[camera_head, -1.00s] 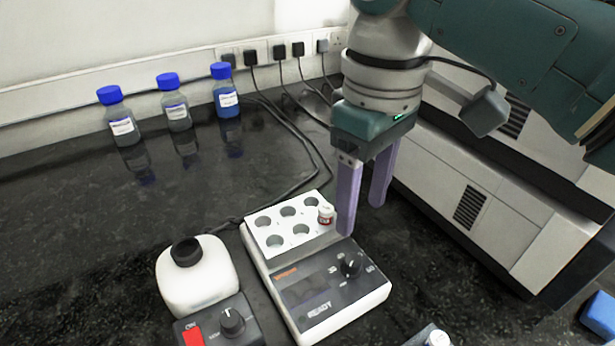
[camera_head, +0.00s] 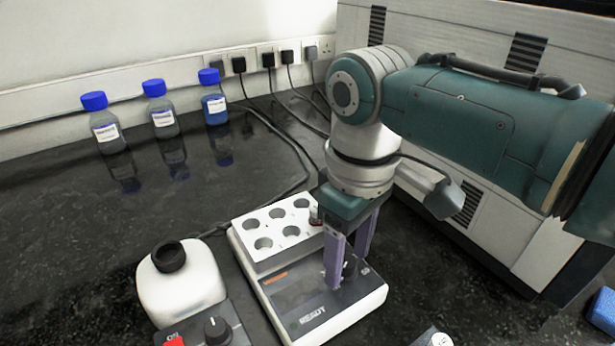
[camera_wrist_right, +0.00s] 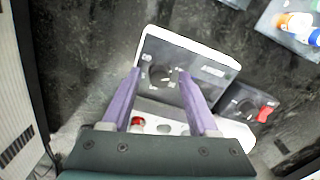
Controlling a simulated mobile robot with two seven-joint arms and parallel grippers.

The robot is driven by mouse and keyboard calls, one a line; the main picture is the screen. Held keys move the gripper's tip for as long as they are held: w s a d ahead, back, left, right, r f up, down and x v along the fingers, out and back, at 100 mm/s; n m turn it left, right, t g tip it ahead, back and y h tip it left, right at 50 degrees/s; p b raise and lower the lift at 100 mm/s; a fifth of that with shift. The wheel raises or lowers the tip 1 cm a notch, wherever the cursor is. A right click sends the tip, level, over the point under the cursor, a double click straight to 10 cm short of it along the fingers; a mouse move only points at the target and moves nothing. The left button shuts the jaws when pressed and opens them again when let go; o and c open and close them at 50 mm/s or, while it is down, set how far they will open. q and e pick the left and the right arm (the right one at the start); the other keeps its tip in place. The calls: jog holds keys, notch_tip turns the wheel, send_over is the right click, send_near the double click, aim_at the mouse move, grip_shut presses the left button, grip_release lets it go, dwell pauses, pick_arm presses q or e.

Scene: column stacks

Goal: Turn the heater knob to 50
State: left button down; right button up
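The heater (camera_head: 310,319) is a white box with a dark front panel showing READY and a white block of round wells. Its dark knob (camera_head: 350,267) sits at the panel's right side, partly hidden by my right gripper (camera_head: 348,272). In the right wrist view the knob (camera_wrist_right: 160,76) lies between the fingertips of the right gripper (camera_wrist_right: 160,72), with gaps on both sides. The lilac fingers are open and point down at the panel. Whether they reach down beside the knob I cannot tell. A red-marked vial (camera_wrist_right: 137,124) sits in a well. My left gripper is not in view.
Blue-capped bottles (camera_head: 163,119) stand at the back left. A large white cabinet (camera_head: 500,211) is close on the right.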

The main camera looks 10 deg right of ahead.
grip_shut()
jog(key=shift+r, duration=0.1)
dwell(0.5)
